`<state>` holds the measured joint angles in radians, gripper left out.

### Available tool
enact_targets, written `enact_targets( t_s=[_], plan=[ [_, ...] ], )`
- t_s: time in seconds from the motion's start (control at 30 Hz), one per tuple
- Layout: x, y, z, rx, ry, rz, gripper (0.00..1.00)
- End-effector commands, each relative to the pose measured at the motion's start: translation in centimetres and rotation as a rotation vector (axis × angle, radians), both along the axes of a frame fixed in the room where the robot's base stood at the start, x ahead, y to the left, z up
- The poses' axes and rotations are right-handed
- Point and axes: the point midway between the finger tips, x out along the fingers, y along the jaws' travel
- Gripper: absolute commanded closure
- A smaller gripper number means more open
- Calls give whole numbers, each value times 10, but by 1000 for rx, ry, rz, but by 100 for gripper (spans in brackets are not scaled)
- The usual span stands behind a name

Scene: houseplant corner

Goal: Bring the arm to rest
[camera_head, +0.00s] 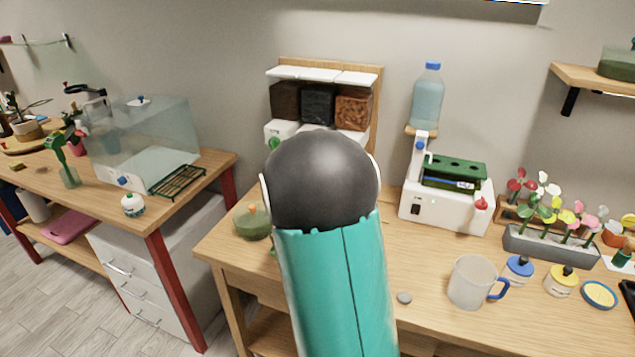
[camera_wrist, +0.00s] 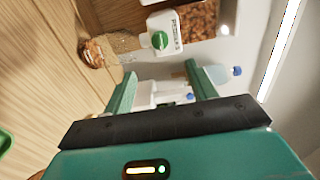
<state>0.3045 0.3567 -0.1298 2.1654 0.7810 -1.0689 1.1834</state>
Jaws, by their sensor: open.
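My arm (camera_head: 335,275), teal with a dark rounded joint, rises through the middle of the body camera view. It hides its own far end there, so my gripper does not show in that view. In the wrist view my gripper (camera_wrist: 161,82) shows two green fingers spread apart. Nothing is held between them. Beyond the fingers are a white dispenser box with a green knob (camera_wrist: 163,34) and a blue-capped bottle (camera_wrist: 220,75), both apart from the fingers.
The dispenser rack (camera_head: 318,104) stands behind my arm. A white machine (camera_head: 430,210) with a bottle (camera_head: 427,98), a mug (camera_head: 470,283), small jars and a flower planter (camera_head: 550,245) crowd the right bench. A glass case (camera_head: 145,140) stands on the left bench. A floor gap separates the benches.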

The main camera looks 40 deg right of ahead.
Motion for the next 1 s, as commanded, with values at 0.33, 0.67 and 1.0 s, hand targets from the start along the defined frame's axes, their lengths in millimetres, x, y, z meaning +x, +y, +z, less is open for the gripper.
enact_targets(
  t_s=[0.33,0.67,1.0],
  plan=[
    [3,4,2,6,11,18,43],
    [35,123,46,10,358,489,43],
    [-31,285,71,-286,903,1107,43]
  ],
)
